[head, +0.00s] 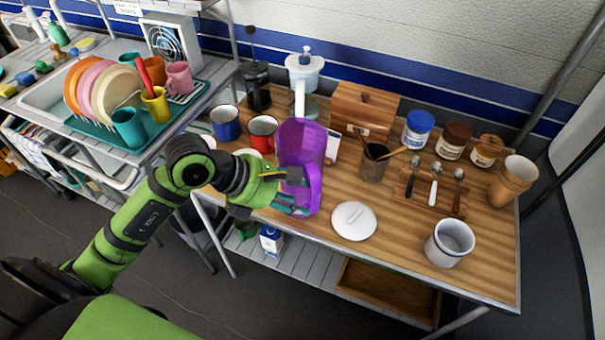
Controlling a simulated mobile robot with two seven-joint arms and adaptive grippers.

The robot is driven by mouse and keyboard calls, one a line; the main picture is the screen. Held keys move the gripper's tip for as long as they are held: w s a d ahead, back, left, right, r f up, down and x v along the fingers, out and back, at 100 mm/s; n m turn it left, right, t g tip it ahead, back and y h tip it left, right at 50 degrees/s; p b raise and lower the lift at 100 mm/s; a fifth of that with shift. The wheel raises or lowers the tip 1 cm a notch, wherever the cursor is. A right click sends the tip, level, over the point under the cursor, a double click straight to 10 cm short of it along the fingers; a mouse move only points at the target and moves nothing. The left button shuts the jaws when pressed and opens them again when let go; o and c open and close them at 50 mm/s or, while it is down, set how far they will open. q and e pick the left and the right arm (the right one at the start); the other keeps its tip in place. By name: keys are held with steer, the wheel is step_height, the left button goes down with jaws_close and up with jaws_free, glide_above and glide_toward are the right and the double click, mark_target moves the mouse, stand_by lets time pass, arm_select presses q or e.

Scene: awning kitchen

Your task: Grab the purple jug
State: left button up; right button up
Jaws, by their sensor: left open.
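The purple jug (302,142) stands upright on the wooden table (330,225), near its front edge. It is translucent, and its handle faces the front of the table. My left gripper (289,192) reaches in from the left at the height of the jug's handle. Its fingers are open and overlap the lower left part of the jug and handle in the picture. I cannot tell whether they touch it. My right gripper is not in view.
A red mug (262,133) and a blue mug (225,122) stand left of the jug. A white lid (354,221) lies to its right, and a wooden box (362,108) stands behind. A dish rack (135,149) with plates is at the left.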

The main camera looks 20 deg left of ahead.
mark_target(314, 199)
arm_select(q)
steer(key=p+x, duration=0.1)
steer(key=x, duration=0.2)
steer(key=p+x, duration=0.1)
steer(key=x, duration=0.1)
steer(key=shift+w+d+f, duration=0.15)
steer(key=shift+w+f, duration=0.05)
steer(key=shift+w, duration=0.25)
steer(key=shift+r, duration=0.1)
jaws_close()
